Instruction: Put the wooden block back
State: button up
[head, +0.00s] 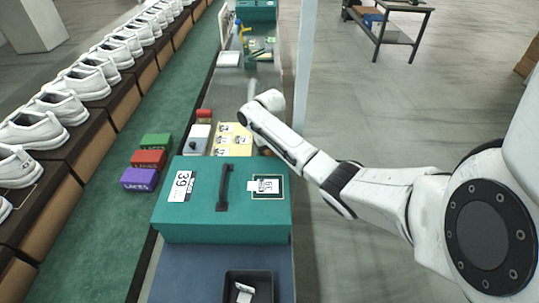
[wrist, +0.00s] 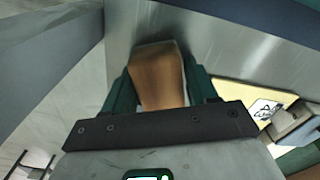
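The wooden block (wrist: 157,85) is brown and shows in the wrist view between the two green fingers of my gripper (wrist: 161,72). The fingers lie against its sides, so my gripper is shut on it. A grey metal surface (wrist: 230,42) lies beyond the block; I cannot tell whether the block touches it. In the head view my arm reaches over the bench (head: 232,93) beyond the yellow card, and its own wrist hides the fingers and the block.
A green case (head: 205,218) marked 39 stands at the front of the bench, with a black tray (head: 260,283) before it. A yellow card (head: 226,141), a white box (head: 197,139) and red, green and purple boxes (head: 140,179) are nearby. A pale post (head: 303,70) rises right of the bench.

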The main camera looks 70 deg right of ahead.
jog(key=o, duration=0.4)
jog(key=shift+c, duration=0.2)
notch_tip(320, 180, up, 12)
jog(key=shift+r, duration=0.15)
dwell(0.6)
